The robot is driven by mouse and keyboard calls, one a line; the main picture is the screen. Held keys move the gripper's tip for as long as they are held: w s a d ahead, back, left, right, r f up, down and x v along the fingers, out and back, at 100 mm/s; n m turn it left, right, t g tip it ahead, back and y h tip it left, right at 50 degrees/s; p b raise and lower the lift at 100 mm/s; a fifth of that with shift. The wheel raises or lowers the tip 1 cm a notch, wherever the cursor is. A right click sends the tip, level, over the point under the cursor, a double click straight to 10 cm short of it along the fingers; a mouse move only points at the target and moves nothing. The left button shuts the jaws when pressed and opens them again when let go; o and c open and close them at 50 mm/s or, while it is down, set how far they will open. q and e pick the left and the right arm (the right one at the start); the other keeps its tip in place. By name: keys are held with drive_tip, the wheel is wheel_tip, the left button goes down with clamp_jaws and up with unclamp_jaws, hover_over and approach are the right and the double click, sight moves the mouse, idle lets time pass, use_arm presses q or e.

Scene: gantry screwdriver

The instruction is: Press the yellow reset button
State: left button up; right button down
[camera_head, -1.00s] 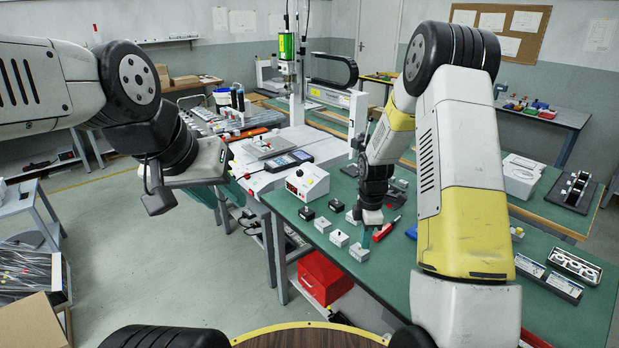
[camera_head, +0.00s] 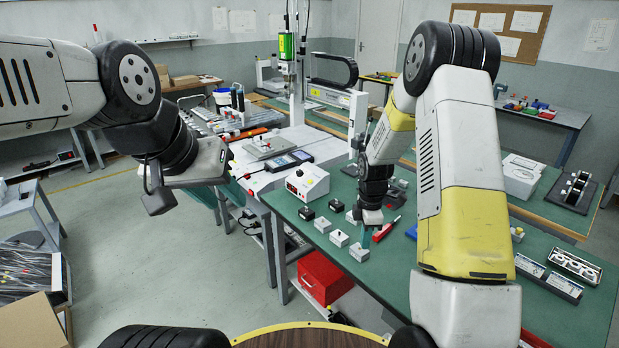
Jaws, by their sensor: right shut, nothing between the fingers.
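Several small button boxes stand on the green table, including light ones at the front (camera_head: 339,238), (camera_head: 360,252) and (camera_head: 323,224), and dark ones (camera_head: 306,213) behind them. Their button colours are too small to tell surely, so I cannot say which is the yellow reset button. My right gripper (camera_head: 367,236) points down among these boxes, shut and empty, just behind the two front light boxes. I cannot tell whether it touches a box. My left gripper (camera_head: 226,186) hangs at the left, beside the table, mostly hidden by its own wrist; its fingers cannot be made out clearly.
A white control box (camera_head: 307,184) with a red display stands behind the small boxes. A red tool (camera_head: 386,230) lies right of my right gripper. The screwdriver gantry (camera_head: 289,70) stands farther back. My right arm hides part of the tabletop.

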drive_tip(key=s+r+m+t+y, duration=0.1)
drive_tip(key=s+r+m, duration=0.25)
drive_tip(key=r, duration=0.65)
drive_tip(key=s+r+m+t, duration=0.2)
drive_tip(key=s+r+m, duration=0.15)
drive_tip(key=r, duration=0.65)
drive_tip(key=s+a+r+m+t, duration=0.1)
drive_tip(key=s+r+m, duration=0.4)
drive_tip(key=s, duration=0.3)
drive_tip(key=s+a+r+m+t+y, duration=0.1)
drive_tip(key=s+r+m+t, duration=0.1)
drive_tip(key=s+r+m, duration=0.4)
drive_tip(key=s, duration=0.3)
drive_tip(key=shift+s+r, duration=0.15)
drive_tip(key=shift+r, duration=0.1)
drive_tip(key=shift+a, duration=0.1)
